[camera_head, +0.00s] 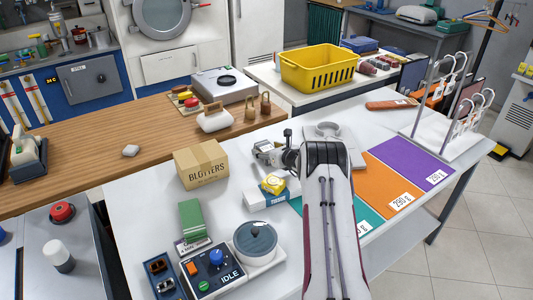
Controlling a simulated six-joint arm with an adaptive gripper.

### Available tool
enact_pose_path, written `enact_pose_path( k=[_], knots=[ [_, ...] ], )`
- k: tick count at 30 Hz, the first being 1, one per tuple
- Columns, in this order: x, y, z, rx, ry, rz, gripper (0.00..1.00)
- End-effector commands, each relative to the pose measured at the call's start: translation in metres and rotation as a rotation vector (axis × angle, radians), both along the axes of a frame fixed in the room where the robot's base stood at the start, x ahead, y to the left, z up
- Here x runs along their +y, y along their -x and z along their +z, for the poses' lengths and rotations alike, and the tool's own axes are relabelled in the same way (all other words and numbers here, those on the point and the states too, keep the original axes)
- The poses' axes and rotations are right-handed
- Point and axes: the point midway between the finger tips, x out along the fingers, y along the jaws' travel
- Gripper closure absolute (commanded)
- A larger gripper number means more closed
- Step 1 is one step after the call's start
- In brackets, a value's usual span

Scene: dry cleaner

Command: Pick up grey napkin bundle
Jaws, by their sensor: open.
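My gripper (264,154) is over the white table, right of the cardboard box, and is open. It is well to the right of the grey lump and apart from it. I see nothing held in it. My arm rises from the bottom of the view and hides part of the white table and the coloured mats.
The box marked BLOTTERS (202,164) stands left of my gripper. A yellow item (273,184) rests on a white box just below it. A control panel (214,269) and a round lidded pot (255,240) stand in front. A yellow basket (318,69) stands behind.

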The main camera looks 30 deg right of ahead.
Motion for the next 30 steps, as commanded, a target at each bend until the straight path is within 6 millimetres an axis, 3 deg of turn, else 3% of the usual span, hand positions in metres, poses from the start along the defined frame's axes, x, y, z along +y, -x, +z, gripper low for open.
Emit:
enact_pose_path(
  k=[5, 11, 23, 30],
  knots=[
    [0.000, 0.000, 0.000, 0.000, 0.000, 0.000, 0.38],
    [0.000, 0.000, 0.000, 0.000, 0.000, 0.000, 0.81],
    [0.000, 0.000, 0.003, -0.001, 0.001, 0.000, 0.81],
    [0.000, 0.000, 0.019, -0.002, 0.001, -0.001, 0.81]
  ],
)
